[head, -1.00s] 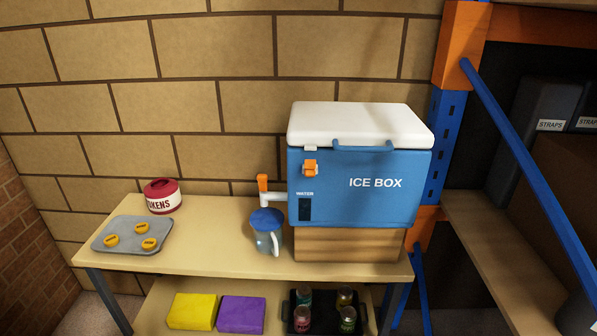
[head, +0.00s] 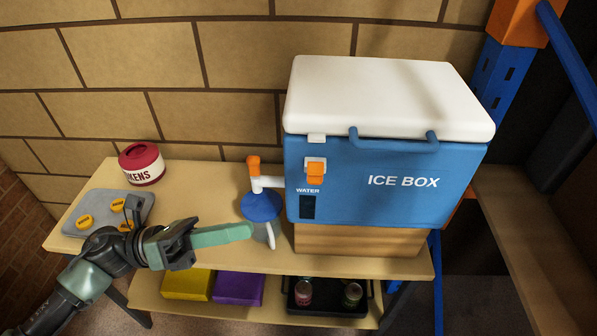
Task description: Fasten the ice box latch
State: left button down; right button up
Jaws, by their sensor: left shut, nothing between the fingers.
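The ice box (head: 350,185) is blue with a white lid (head: 390,90) lying closed on it. It stands on a wooden block at the right of the table. Its orange latch (head: 315,167) sits on the upper left of the front face, below a small white catch (head: 316,138) at the lid's edge. I cannot tell whether the latch is hooked. My left gripper (head: 250,230) is shut and empty, pointing right, in front of the jug and to the lower left of the latch, touching neither latch nor lid. My right gripper is not in view.
A white tap with an orange lever (head: 254,167) juts from the box's left side above a blue-lidded jug (head: 262,206). A red-lidded tokens tub (head: 141,164) and a grey tray (head: 72,216) stand at the left. Blue-orange racking (head: 500,75) rises at the right.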

aim_at(315, 171)
pick_arm(q)
jog(key=w+d+r+p, duration=0.3)
jog(key=d+r+p, duration=0.2)
jog(key=d, duration=0.4)
jog(key=shift+d+r+p, duration=0.25)
jog(key=shift+d+p, duration=0.1)
jog(key=shift+p, duration=0.4)
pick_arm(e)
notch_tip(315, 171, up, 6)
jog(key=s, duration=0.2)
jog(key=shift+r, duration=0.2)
pick_arm(q)
jog(key=shift+w, duration=0.2)
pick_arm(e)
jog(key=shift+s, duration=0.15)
